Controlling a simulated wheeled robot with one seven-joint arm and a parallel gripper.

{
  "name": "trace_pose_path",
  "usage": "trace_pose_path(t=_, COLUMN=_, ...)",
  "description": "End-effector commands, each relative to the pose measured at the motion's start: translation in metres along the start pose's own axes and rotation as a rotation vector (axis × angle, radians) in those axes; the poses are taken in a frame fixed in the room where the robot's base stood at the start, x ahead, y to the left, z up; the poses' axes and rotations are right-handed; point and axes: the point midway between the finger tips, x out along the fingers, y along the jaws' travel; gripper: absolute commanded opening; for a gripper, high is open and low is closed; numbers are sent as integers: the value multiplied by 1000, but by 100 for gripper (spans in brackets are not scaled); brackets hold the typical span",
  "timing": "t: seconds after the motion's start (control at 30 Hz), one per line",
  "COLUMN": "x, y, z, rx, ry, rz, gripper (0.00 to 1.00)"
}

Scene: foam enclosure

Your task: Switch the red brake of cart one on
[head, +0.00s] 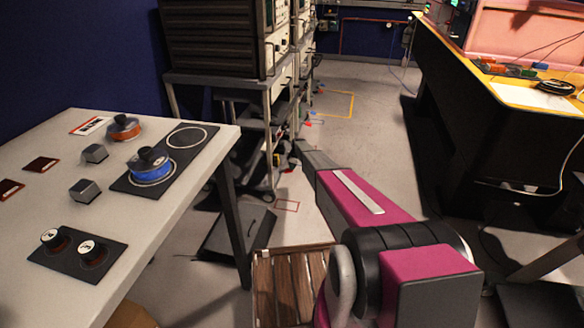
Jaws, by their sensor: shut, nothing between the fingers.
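A grey metal cart (222,80) with a dark louvred instrument on top stands beyond the white table. I cannot read a number on it. A small red patch (277,159) shows low on the cart near its right legs; it may be the brake, but its setting is too small to tell. My magenta arm reaches from the lower right toward that side of the cart. My gripper (284,161) shows only as a small dark shape by the cart's lower frame, with its fingers shut and empty. I cannot tell whether it touches the cart.
The white table (210,137) at left holds a blue round part (151,172), an orange one (124,128) and knobs. A wooden slatted platform (285,290) lies below my arm. A black-sided bench (455,130) stands at right. The aisle floor (365,130) between is mostly clear.

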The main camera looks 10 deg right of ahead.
Motion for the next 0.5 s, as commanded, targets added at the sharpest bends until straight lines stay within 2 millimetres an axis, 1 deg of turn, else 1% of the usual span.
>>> trace_pose_path(t=0.5, x=7, y=0, z=7, rx=1, ry=89, rz=0, gripper=0)
